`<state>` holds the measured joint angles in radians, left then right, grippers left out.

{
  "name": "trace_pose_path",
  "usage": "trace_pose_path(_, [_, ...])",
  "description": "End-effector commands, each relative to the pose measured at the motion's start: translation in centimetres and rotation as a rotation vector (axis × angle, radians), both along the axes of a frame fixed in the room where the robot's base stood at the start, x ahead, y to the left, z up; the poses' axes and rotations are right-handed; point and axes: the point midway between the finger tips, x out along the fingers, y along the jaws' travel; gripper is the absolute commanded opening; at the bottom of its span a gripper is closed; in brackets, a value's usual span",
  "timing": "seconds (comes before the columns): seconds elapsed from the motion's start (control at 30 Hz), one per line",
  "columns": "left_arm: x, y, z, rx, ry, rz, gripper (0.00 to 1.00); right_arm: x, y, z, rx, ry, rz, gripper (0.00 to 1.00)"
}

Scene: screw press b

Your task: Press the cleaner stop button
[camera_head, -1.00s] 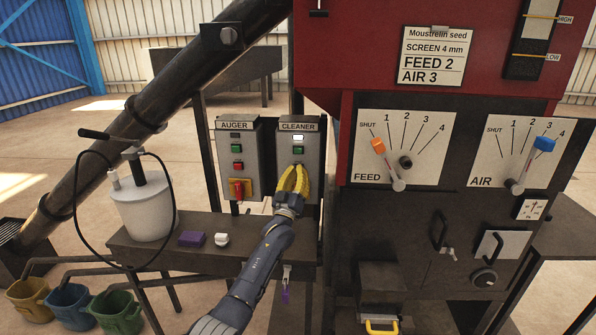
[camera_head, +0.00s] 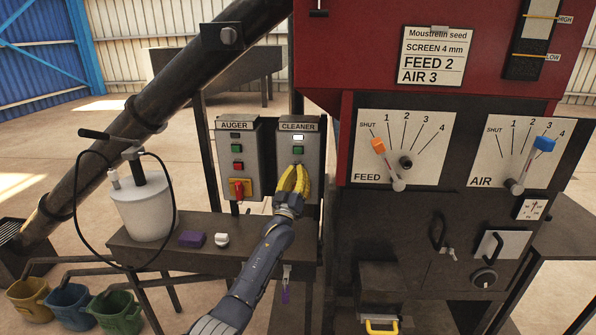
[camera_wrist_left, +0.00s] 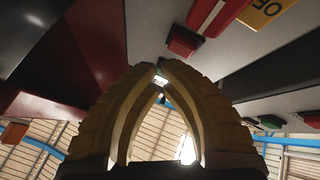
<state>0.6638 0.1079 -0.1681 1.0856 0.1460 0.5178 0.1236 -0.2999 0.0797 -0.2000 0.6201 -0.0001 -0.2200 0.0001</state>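The cleaner box (camera_head: 312,150) is a grey panel with a white lit lamp (camera_head: 298,137) above a green button (camera_head: 298,150). Its red stop button is hidden behind my fingers in the head view. In the left wrist view a red button (camera_wrist_left: 183,42) shows just beyond my fingertips, beside a red lever (camera_wrist_left: 213,14) on a yellow plate. My left gripper (camera_head: 298,166) has yellow fingers with their tips together and nothing seen between them. It is in front of the lower half of the cleaner box; I cannot tell whether the tips touch the button. My right gripper is out of view.
The auger box (camera_head: 237,155) stands close on the left, with a green button, a red button and a red lever (camera_head: 238,188). The feed panel (camera_head: 425,150) is to the right. A shelf (camera_head: 185,256) below holds a white pot (camera_head: 143,210), a purple block (camera_head: 192,239) and a small white item.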

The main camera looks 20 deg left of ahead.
Motion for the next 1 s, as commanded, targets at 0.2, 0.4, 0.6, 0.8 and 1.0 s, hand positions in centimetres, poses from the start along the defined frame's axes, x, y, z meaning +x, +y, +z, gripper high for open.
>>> trace_pose_path(0.2, [0.54,0.09,0.02,0.001,0.001,0.0,0.0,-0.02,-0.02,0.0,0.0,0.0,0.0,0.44])
trace_pose_path(0.4, [0.8,0.15,-0.01,0.0,0.0,0.0,0.0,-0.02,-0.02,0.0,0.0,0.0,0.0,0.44])
trace_pose_path(0.6, [0.78,0.16,0.0,0.0,0.0,0.0,0.0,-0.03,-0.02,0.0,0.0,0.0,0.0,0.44])
trace_pose_path(0.8, [0.84,0.17,0.02,0.0,0.0,0.0,0.0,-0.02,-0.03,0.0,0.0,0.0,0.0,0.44])
trace_pose_path(1.0, [1.01,0.19,0.07,0.0,-0.001,0.0,0.0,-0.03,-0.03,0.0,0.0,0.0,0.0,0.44])
